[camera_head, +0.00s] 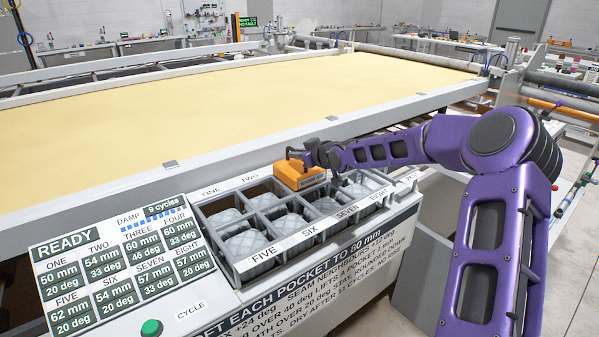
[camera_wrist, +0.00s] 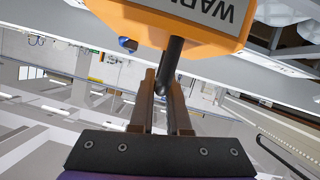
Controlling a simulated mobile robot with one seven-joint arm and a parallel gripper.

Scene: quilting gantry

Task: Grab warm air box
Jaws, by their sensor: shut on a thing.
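The warm air box is an orange block (camera_head: 299,174) over the back row of the grey pocket tray, near the label TWO. In the wrist view the orange box (camera_wrist: 180,22) fills the top, with part of the word WARM on a grey label. A dark round stem (camera_wrist: 172,65) runs from it down between my fingers. My gripper (camera_head: 312,155) is behind and right of the box in the head view. In the wrist view my gripper (camera_wrist: 167,92) is shut on the stem. I cannot tell whether the box touches the tray.
The grey tray (camera_head: 236,284) has several pockets holding pale quilted pads. A READY display panel (camera_head: 115,265) and a green cycle button (camera_head: 151,328) are at the left. A pale rail (camera_head: 170,176) and a wide yellow quilt bed (camera_head: 230,105) lie behind.

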